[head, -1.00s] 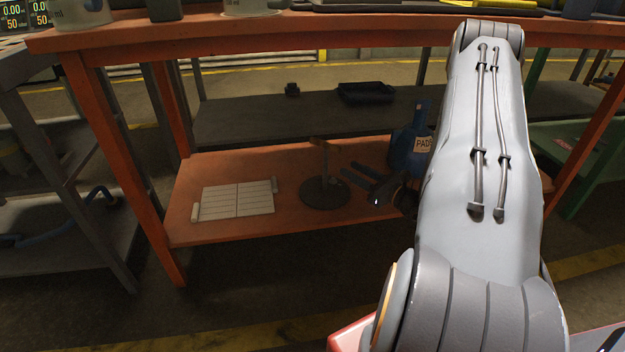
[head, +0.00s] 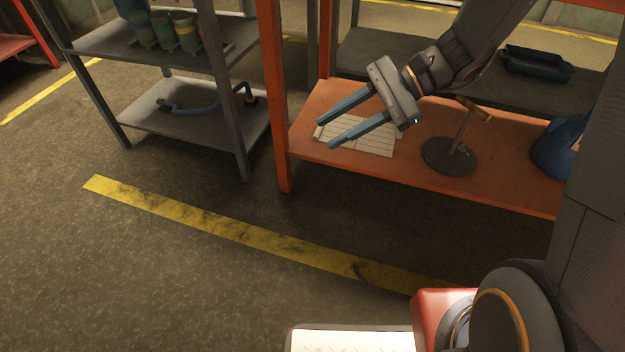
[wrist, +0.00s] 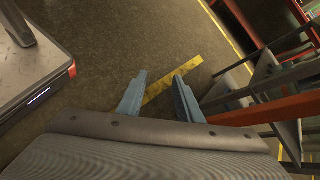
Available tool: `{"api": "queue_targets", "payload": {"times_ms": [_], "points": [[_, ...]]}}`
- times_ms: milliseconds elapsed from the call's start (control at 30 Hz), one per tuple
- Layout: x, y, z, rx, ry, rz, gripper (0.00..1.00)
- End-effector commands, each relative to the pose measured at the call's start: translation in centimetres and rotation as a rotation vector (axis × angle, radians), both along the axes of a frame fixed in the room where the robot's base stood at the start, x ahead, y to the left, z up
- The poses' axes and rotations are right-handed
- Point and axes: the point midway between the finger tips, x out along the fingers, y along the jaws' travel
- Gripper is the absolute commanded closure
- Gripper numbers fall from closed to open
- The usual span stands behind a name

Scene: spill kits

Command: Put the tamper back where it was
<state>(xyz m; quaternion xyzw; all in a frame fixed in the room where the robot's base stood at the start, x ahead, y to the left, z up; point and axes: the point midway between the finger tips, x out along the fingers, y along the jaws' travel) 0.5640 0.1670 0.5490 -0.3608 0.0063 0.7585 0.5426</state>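What looks like the tamper (head: 449,157) stands on the lower orange shelf (head: 497,182) in the head view. It has a dark round base, a thin, slightly leaning post and a brown crosspiece on top. My gripper (head: 325,134) is open and empty, with its two blue-grey fingers apart. It is up and left of the tamper in the picture, in front of an open booklet (head: 372,137). In the wrist view my gripper (wrist: 160,75) has only floor and a yellow line between its fingers. The tamper does not show there.
A blue container (head: 556,150) stands right of the tamper, partly cut off by my arm. A black tray (head: 537,66) lies on the grey shelf behind. A grey rack (head: 185,120) with cups and a blue hose stands left. Orange posts (head: 272,90) frame the shelf. Floor in front is clear.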

Motion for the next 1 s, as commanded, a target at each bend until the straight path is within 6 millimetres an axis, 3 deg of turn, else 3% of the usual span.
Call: {"api": "queue_targets", "payload": {"times_ms": [33,133,400,533,700,1000], "points": [[-2.4,1.7,0.9,-0.053,-0.051,0.112,0.68],[-6.8,3.3,1.7,-0.155,-0.152,0.317,0.68],[-15.6,4.2,3.7,-0.384,-0.513,0.834,0.68],[-17.9,3.9,4.6,-0.457,-0.704,1.035,0.68],[-19.2,3.7,5.6,-0.505,-0.884,1.195,0.68],[-19.4,4.1,5.9,-0.522,-0.947,1.246,0.68]]}}
